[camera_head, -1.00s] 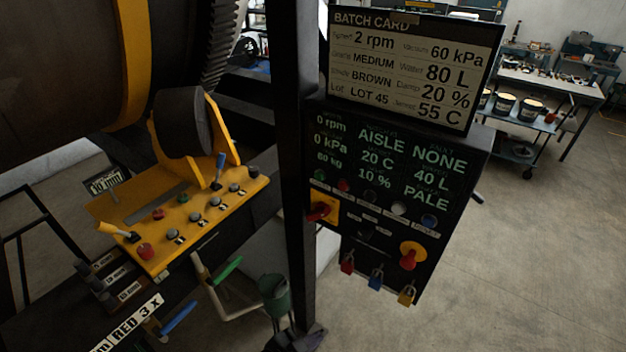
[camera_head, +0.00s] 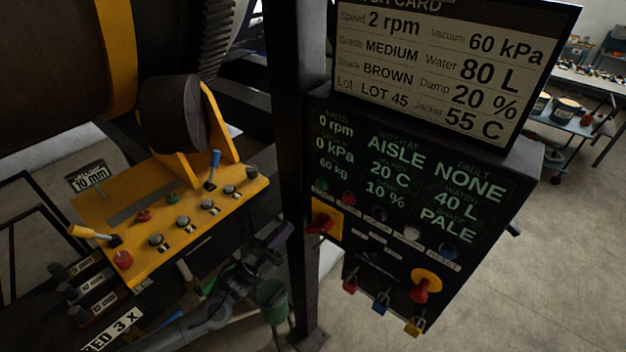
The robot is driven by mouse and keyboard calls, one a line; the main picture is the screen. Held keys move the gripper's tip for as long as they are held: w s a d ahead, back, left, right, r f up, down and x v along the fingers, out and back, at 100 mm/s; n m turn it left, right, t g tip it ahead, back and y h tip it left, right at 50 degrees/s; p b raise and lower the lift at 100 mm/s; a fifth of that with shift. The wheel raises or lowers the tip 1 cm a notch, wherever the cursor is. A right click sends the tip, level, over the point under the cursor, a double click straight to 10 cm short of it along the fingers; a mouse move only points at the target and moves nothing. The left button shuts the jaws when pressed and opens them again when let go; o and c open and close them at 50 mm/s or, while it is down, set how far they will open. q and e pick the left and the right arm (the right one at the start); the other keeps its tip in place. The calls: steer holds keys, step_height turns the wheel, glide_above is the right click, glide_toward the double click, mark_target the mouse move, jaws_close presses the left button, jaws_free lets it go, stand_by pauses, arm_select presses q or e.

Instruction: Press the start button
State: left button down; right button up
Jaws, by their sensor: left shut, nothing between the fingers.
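A black control panel (camera_head: 362,235) hangs right of the dark post, with a lit green readout. Below the readout is a row of buttons: green (camera_head: 321,184), red (camera_head: 348,198), dark (camera_head: 379,214), white (camera_head: 412,232) and blue (camera_head: 448,251). Their small labels are too blurred to read, so I cannot tell which one is the start button. A yellow console (camera_head: 200,238) at the left also has a green button (camera_head: 173,197). My left gripper (camera_head: 284,233) is shut and empty, low and left of the post, apart from the panel. My right gripper is not in view.
The dark post (camera_head: 296,150) stands between console and panel. A red switch (camera_head: 322,221), a red mushroom knob (camera_head: 421,291) and padlocks (camera_head: 381,300) stick out of the panel. A batch card (camera_head: 440,70) sits above.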

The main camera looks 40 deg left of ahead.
arm_select(q)
steer(key=r, duration=0.1)
steer(key=w+r+m+h, duration=0.1)
steer(key=r, duration=0.1)
steer(key=shift+w+a+r+m+h, duration=0.1)
steer(key=shift+w+a+m+h, duration=0.15)
steer(key=shift+m+h, duration=0.15)
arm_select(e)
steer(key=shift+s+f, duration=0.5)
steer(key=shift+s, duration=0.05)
arm_select(q)
steer(key=b, duration=0.6)
glide_toward(321, 185)
step_height(321, 185, up, 4)
steer(key=w+d, duration=0.2)
steer(key=shift+w+d+r, duration=0.15)
steer(key=shift+w+r, duration=0.05)
steer(key=shift+r, duration=0.15)
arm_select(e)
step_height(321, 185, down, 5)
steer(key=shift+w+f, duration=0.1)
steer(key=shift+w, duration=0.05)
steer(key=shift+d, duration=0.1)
